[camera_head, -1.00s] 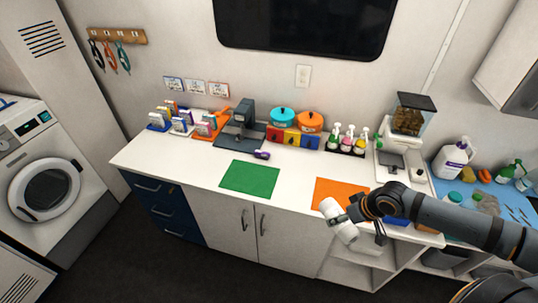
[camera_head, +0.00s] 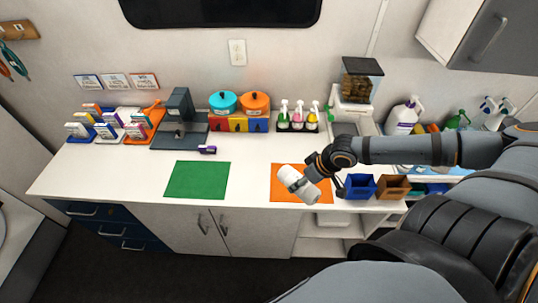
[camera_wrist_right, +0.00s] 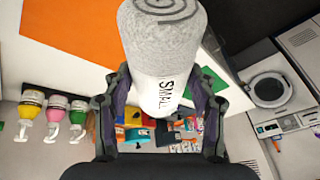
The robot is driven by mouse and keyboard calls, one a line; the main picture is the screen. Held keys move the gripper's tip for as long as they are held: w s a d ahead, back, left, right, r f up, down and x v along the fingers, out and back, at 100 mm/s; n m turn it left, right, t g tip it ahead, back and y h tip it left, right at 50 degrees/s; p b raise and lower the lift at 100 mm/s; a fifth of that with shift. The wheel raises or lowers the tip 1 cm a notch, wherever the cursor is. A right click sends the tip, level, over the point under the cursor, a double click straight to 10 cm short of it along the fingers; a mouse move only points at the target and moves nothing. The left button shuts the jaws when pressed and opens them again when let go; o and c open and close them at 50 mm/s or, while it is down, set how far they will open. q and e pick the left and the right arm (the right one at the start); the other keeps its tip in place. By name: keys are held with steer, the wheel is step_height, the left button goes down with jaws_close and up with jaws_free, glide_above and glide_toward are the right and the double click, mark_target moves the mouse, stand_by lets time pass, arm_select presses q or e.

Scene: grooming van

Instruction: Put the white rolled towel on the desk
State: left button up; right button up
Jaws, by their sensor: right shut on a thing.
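The white rolled towel (camera_head: 297,184) is held in my right gripper (camera_head: 310,183), above the orange mat (camera_head: 288,197) near the desk's front edge. It is tilted in the head view. In the right wrist view, the towel (camera_wrist_right: 160,60) shows a grey spiral end and a white band reading "SMALL", with the fingers of my right gripper (camera_wrist_right: 160,108) on either side of it. The white desk (camera_head: 110,172) runs along the wall. I cannot tell the exact gap between towel and mat. My left gripper is not in view.
A green mat (camera_head: 197,180) lies to the left on the desk. A blue bin (camera_head: 358,187) and a brown bin (camera_head: 392,188) stand right of the gripper. Pump bottles (camera_head: 298,117), pots (camera_head: 254,102) and a purple-handled item (camera_head: 207,150) are farther back. The desk's left front is clear.

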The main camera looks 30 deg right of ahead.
mark_target(294, 176)
steer(key=w+f+b, duration=0.2)
steer(key=b, duration=0.1)
steer(key=w+d+f+b, duration=0.1)
steer(key=w+b, duration=0.1)
steer(key=b, duration=0.2)
steer(key=shift+w+f, duration=0.4)
steer(key=b, duration=0.2)
steer(key=w+b, duration=0.1)
steer(key=b, duration=0.1)
steer(key=shift+w+a+f, duration=0.1)
steer(key=shift+a+f, duration=0.05)
steer(key=shift+a, duration=0.1)
steer(key=shift+w+d+r, duration=0.1)
steer(key=shift+w+r, duration=0.25)
steer(key=shift+r, duration=0.05)
steer(key=w+f, duration=0.5)
steer(key=shift+w+d+f+b, duration=0.1)
steer(key=shift+w+d+b, duration=0.1)
steer(key=shift+b, duration=0.2)
steer(key=shift+w+f, duration=0.3)
steer(key=shift+f, duration=0.2)
step_height(294, 176, down, 3)
steer(key=shift+w+f+p, duration=0.1)
steer(key=shift+p, duration=0.5)
steer(key=shift+f, duration=0.1)
